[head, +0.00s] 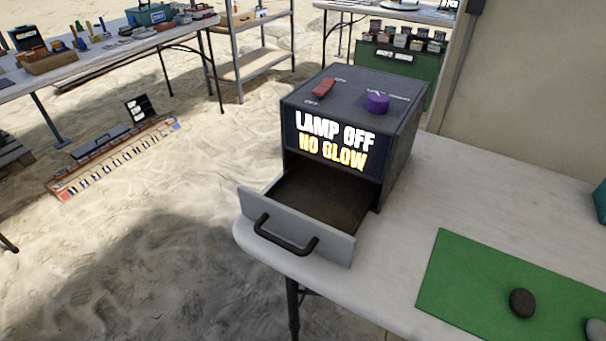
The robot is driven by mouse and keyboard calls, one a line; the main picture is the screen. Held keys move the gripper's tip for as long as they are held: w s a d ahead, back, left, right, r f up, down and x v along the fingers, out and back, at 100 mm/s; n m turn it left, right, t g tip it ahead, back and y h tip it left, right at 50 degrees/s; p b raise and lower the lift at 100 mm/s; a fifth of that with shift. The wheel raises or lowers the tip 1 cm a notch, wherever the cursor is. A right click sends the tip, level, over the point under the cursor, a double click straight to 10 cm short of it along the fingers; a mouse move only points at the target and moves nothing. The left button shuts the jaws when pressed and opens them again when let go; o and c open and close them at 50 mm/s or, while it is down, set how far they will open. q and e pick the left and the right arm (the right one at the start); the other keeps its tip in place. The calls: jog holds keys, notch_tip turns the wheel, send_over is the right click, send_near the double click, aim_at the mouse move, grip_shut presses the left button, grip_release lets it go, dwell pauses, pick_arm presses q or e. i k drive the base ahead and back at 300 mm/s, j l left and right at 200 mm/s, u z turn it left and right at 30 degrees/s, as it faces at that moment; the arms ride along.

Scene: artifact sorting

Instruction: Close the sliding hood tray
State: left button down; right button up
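A dark grey box-shaped hood (345,110) stands at the left end of a white table. Its front panel reads "LAMP OFF" and "NO GLOW". A sliding tray (295,230) with a grey front and a black bar handle (286,238) is pulled out toward the viewer, past the table's corner. The visible part of the tray's inside looks empty. A red switch (323,87) and a purple knob (377,102) sit on top of the hood. Neither of my grippers shows in the head view.
The white table (400,240) is clear between the hood and a green mat (470,275). A dark stone (522,302) and a grey stone (597,331) lie on the mat. Sandy ground, other tables and a metal shelf (255,60) lie behind and to the left.

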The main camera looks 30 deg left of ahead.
aim_at(319, 206)
jog(key=u, duration=0.95)
jog(key=k+l+z, duration=0.1)
jog(key=z, duration=0.25)
